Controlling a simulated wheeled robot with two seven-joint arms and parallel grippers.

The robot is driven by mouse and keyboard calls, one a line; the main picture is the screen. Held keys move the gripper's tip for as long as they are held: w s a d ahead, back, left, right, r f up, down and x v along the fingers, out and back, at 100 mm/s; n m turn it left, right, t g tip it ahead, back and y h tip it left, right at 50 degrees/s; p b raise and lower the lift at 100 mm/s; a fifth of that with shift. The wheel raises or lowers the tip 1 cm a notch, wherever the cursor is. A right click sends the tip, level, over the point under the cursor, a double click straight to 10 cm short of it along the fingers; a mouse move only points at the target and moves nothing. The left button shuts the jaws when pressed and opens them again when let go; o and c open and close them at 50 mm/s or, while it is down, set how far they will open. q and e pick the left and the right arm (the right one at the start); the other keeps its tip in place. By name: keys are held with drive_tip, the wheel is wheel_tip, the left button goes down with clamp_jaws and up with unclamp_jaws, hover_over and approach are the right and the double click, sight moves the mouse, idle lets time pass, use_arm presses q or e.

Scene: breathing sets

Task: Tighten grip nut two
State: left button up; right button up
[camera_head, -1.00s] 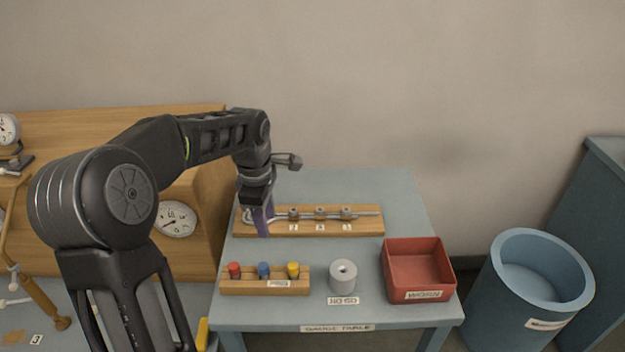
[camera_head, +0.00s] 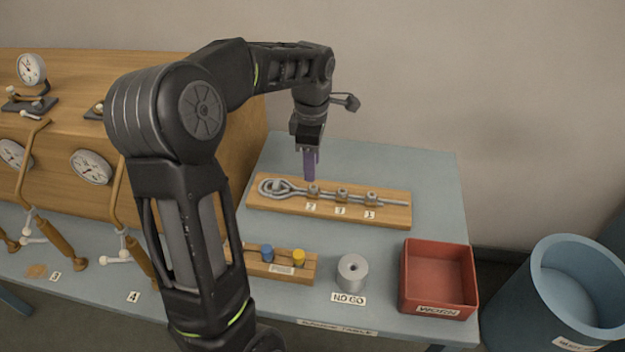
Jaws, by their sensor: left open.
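A wooden board (camera_head: 390,213) on the blue-grey gauge table holds a metal rod assembly with a looped left end (camera_head: 268,187). Three small nuts sit along it: a left nut (camera_head: 313,190), a middle nut (camera_head: 342,196) and a right nut (camera_head: 371,199). Each has a small number label in front; the left one looks like 2, and the others are too small to read surely. My left gripper (camera_head: 310,176), with purple fingers, points down just above and behind the left nut. It is open and holds nothing; contact with the nut cannot be told. My right gripper is out of view.
A rack with coloured plugs (camera_head: 300,272) is partly hidden by my left arm. A grey ring gauge (camera_head: 352,272) and a red bin (camera_head: 437,275) stand at the front. A blue barrel (camera_head: 580,285) is at right. The table behind the board is clear.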

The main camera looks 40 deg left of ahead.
sight(312, 186)
use_arm(q)
wheel_tip(312, 186, down, 6)
drive_tip(key=shift+f+p, duration=0.25)
drive_tip(key=shift+p, duration=0.15)
clamp_jaws()
idle(0.3)
